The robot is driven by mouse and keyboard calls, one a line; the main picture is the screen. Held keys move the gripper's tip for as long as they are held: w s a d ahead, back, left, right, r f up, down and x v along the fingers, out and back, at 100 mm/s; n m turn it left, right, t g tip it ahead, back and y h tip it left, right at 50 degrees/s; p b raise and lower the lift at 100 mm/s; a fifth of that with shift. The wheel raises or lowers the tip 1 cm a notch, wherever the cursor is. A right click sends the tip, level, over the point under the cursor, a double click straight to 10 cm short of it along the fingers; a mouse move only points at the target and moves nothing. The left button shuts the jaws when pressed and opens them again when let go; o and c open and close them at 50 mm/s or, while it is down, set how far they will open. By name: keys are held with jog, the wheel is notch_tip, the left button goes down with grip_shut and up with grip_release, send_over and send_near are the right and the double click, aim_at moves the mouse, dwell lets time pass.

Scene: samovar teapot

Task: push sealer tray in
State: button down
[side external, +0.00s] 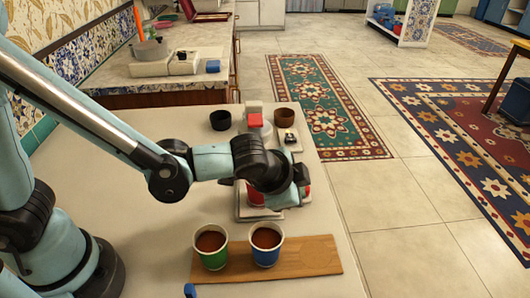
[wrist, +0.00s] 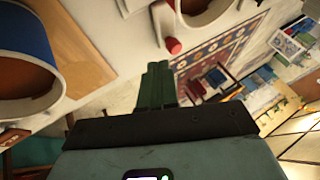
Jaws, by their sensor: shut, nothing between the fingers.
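The sealer (side external: 245,212), a silver and red machine on the white counter, is mostly hidden behind my gripper in the side view. I cannot make out its tray there. In the wrist view, a red knob (wrist: 174,46) on a pale stem sits near the top. Beside it is a white-rimmed round part (wrist: 205,18) with brown inside; I cannot tell whether this is the tray. My gripper (wrist: 158,72) is shut and empty, its fingers pointing toward the red knob. In the side view my gripper (side external: 284,200) is in front of the sealer; contact cannot be told.
A green cup (side external: 212,258) and a blue cup (side external: 266,258), both with brown drink, stand on a wooden board (side external: 315,256) at the near side. Two dark bowls (side external: 220,120) (side external: 284,117) and a red-topped item (side external: 254,121) stand behind. The counter's right edge is close.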

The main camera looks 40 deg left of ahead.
aim_at(309, 200)
jog(key=shift+x, duration=2.3)
jog(key=w+a, duration=0.5)
jog(key=shift+w+a, duration=0.2)
jog(key=shift+a, duration=0.05)
jog(key=shift+s+r, duration=0.1)
